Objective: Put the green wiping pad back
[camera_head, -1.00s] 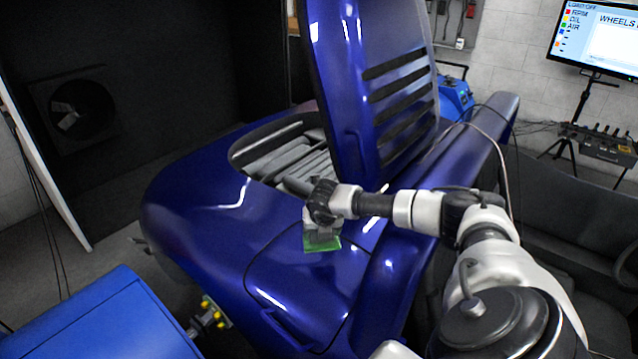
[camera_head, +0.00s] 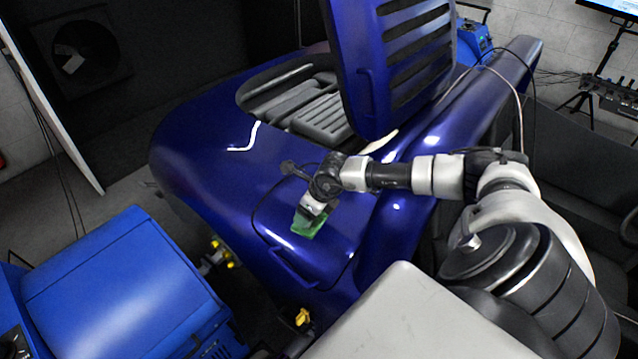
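The green wiping pad (camera_head: 307,225) is at the tip of my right gripper (camera_head: 313,208), over the front of the blue car body (camera_head: 205,155). The gripper appears shut on the pad, with its fingers pointing down and slightly left. The pad is tilted and close to the blue panel; I cannot tell whether it touches. My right arm reaches in from the right. My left gripper is not in view.
A blue machine cabinet (camera_head: 120,280) stands at the lower left, with yellow fittings (camera_head: 222,254) between it and the car. The raised blue engine cover (camera_head: 395,60) stands behind my arm. Cables (camera_head: 515,85) hang at the right.

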